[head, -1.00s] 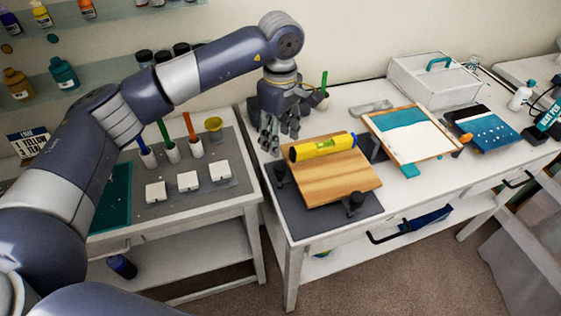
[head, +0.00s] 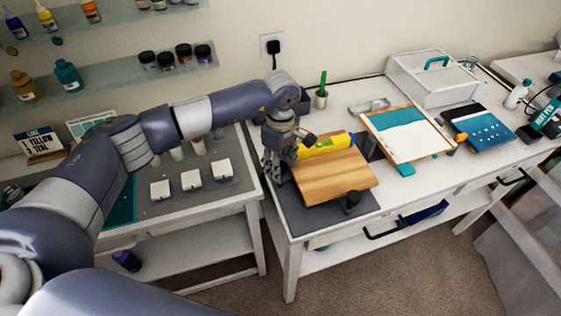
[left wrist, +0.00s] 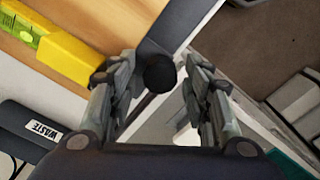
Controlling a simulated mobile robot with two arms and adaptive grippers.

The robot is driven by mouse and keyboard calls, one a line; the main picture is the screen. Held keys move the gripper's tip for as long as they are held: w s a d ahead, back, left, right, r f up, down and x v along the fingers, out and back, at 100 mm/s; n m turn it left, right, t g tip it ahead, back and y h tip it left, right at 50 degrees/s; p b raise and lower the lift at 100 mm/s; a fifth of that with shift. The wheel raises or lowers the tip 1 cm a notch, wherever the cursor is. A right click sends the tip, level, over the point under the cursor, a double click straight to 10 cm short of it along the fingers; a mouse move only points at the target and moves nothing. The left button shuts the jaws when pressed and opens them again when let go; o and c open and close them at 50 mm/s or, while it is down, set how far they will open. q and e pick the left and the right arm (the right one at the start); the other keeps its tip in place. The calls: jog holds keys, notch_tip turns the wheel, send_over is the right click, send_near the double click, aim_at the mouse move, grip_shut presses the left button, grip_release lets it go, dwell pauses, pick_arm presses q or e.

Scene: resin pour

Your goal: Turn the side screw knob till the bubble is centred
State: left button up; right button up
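A wooden board (head: 335,178) lies on a dark mat (head: 304,222) with a yellow spirit level (head: 338,142) along its far edge. In the left wrist view the level (left wrist: 75,62) shows part of its green vial (left wrist: 24,36); I cannot tell where the bubble sits. A black screw knob (left wrist: 160,73) lies between the spread fingers of my left gripper (left wrist: 158,88), with visible gaps on both sides. In the head view my left gripper (head: 275,168) hangs at the board's left side and hides this knob. A second black knob (head: 351,201) stands at the board's front edge. My right gripper is out of view.
A dark container labelled WASTE (left wrist: 43,130) is close by in the left wrist view. A framed panel (head: 409,133) and a white box (head: 432,80) stand to the right. Several white blocks (head: 191,180) sit on the left table, across a gap.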

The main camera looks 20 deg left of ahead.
pick_arm(q)
jog(key=c, duration=0.7)
jog(key=shift+f+n+b, duration=0.1)
jog(key=shift+n+b, duration=0.5)
jog(key=shift+b, duration=0.3)
jog(key=n+b, duration=0.9)
jog(key=shift+n, duration=0.3)
jog(key=n+b, duration=0.3)
jog(key=n, duration=0.2)
jog(key=shift+b, duration=0.4)
jog(key=n, duration=0.1)
jog(key=n+b, duration=0.1)
jog(key=n, duration=0.1)
jog(key=n+b, duration=0.1)
jog(key=n, duration=0.1)
jog(key=shift+w+r, duration=0.1)
jog(key=shift+r, duration=0.25)
jog(key=shift+n, duration=0.3)
